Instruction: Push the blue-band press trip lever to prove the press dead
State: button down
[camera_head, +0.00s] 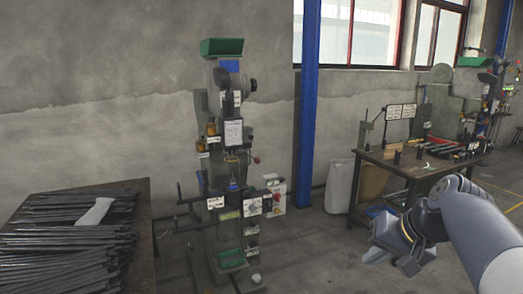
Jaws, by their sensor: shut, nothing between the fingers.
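A green-grey rivet press (216,107) stands upright near the middle, against the concrete wall. It has a blue band (229,67) below a green hopper (221,46) at its top. A short lever with a red knob (256,160) sticks out on the press's right side at mid height; I cannot tell for sure whether this is the trip lever. My gripper (374,254) is at the lower right, in front of the workbench and well apart from the press. It is shut and empty.
A table (146,222) piled with dark metal bars stands at the left. A control box (275,190) sits right of the press. A workbench (398,168) and a second press are at the right. Floor between is clear.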

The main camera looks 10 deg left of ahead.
aim_at(257, 160)
jog(key=i+j+u, duration=0.15)
jog(key=i, duration=0.45)
jog(key=i+u, duration=0.2)
jog(key=i, duration=0.45)
jog(key=i+l+u, duration=0.15)
jog(key=i, duration=0.45)
jog(key=i+u, duration=0.15)
jog(key=i, duration=0.5)
jog(key=i+l+u, duration=0.15)
jog(key=i+l, duration=0.15)
jog(key=i, duration=0.3)
